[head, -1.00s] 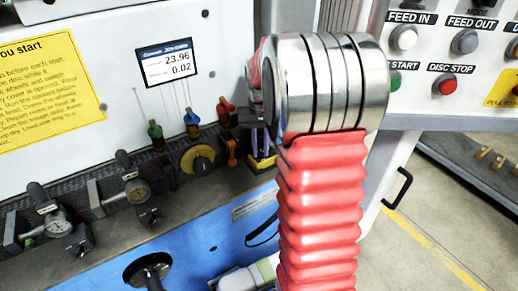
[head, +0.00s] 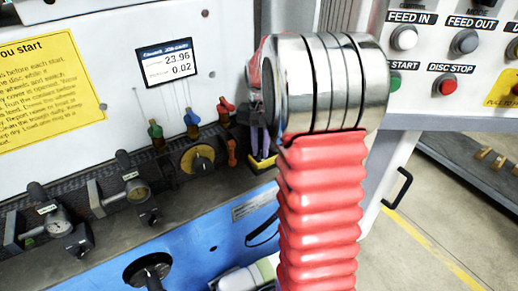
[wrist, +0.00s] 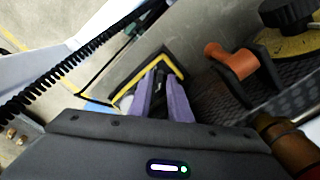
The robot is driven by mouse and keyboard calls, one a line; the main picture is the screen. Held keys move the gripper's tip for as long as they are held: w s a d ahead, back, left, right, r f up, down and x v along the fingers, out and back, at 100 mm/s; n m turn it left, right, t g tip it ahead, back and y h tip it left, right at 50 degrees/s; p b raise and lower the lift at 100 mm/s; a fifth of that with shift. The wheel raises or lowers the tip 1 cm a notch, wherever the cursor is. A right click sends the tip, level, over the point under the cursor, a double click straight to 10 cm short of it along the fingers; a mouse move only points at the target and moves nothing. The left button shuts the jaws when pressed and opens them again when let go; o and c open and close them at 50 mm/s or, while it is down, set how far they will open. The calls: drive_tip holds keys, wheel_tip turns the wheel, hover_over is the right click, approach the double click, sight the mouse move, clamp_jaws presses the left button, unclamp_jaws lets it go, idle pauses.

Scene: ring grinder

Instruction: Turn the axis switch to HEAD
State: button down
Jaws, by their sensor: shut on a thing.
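My gripper, with purple fingers, shows in the wrist view (wrist: 160,90) and partly behind my arm in the head view (head: 259,140). It is shut on a small dark handle (wrist: 161,74), seemingly the axis switch, in front of a yellow-and-black edged plate (wrist: 181,62). That plate also shows in the head view (head: 262,164), low on the machine front. The fingers cover most of the handle. No HEAD label can be read, so I cannot tell which way the switch points.
An orange lever (wrist: 232,62) stands close to the right of my fingers in the wrist view. Beyond it is a black knob on a yellow dial (head: 203,163). Several coloured nozzles and gauges line the ledge. A button panel (head: 450,55) stands at right.

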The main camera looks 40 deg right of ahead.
sight(260, 152)
drive_tip(key=c, duration=1.9)
unclamp_jaws()
drive_tip(key=shift+o, duration=0.2)
drive_tip(key=shift+r, duration=0.15)
wheel_tip(260, 152, up, 13)
drive_tip(key=shift+r, duration=0.2)
